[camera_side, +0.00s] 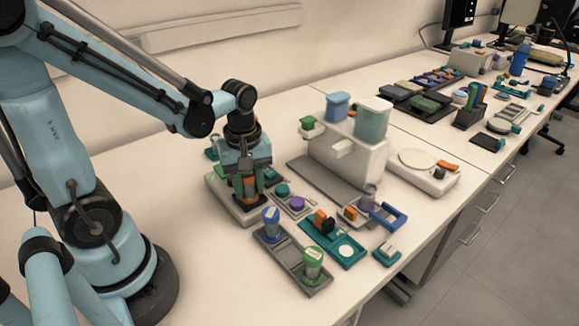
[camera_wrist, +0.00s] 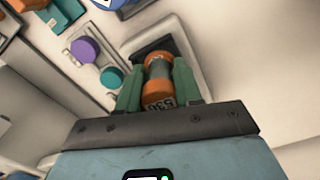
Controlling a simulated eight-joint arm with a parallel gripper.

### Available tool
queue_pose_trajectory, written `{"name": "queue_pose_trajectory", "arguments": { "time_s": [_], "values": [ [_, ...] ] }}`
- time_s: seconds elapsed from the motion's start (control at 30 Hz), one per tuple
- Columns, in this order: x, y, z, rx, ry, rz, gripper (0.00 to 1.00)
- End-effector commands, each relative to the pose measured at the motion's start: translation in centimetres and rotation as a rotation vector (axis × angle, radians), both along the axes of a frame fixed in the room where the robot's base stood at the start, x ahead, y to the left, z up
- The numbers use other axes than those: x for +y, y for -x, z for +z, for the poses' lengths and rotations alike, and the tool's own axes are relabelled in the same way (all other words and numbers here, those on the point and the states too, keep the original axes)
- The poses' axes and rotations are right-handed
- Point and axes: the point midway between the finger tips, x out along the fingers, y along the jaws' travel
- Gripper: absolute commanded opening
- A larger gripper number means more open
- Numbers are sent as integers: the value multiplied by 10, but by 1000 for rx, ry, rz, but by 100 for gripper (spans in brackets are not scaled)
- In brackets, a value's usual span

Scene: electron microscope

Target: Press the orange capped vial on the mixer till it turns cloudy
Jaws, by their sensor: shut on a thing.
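My gripper (camera_side: 248,184) points down over the mixer (camera_side: 226,200), a pale box with a dark top at the left of the bench items. Its green fingers are shut on the orange capped vial (camera_wrist: 158,77), one finger on each side. In the wrist view the vial shows orange ends, a grey middle and a dark number on the near end. The vial's far end is at the dark pad of the mixer (camera_wrist: 195,70); I cannot tell how firmly it touches. The fingers partly hide the vial in the side view, and I cannot tell whether its liquid is cloudy.
A grey rack (camera_side: 290,262) with blue- and green-capped vials stands in front. A small panel with teal and purple knobs (camera_side: 297,203) sits right beside the mixer. A large white machine (camera_side: 345,160) stands behind to the right. Bare bench lies at the front left.

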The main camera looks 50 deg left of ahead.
Motion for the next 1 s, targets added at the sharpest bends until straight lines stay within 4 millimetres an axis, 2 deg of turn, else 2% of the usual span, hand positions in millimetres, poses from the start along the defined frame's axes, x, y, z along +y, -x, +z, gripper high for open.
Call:
{"name": "queue_pose_trajectory", "arguments": {
  "time_s": [1.0],
  "values": [
    [0, 0, 54, 0, 0, 0, 4]
  ]
}}
